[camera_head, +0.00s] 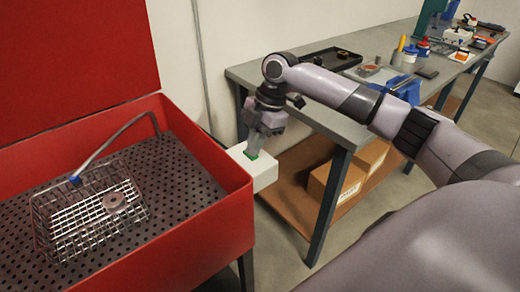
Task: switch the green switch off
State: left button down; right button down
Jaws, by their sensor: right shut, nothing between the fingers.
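The green switch (252,154) shows as a small green patch on top of a white box (264,173) at the right side of the red parts washer. My right gripper (254,147) points down right over the switch, shut and empty, and hides part of it. Its fingertips are at or just above the switch; I cannot tell if they touch. Whether the switch is on or off cannot be made out. My left gripper is not in view.
The red washer (226,166) stands at left with a wire basket (48,222), a metal ring (114,202) and a hose (112,139). A grey workbench (262,76) with tools stands behind my arm, with cardboard boxes (338,185) on its lower shelf.

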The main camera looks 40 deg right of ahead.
jog(key=shift+s, duration=0.15)
jog(key=shift+w+f, duration=0.1)
jog(key=shift+w, duration=0.1)
jog(key=shift+w+r+p, duration=0.2)
jog(key=shift+w+p, duration=0.2)
jog(key=shift+p, duration=0.05)
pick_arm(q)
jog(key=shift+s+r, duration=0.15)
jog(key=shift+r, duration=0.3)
pick_arm(e)
jog(key=shift+w+a, duration=0.1)
jog(key=shift+w, duration=0.3)
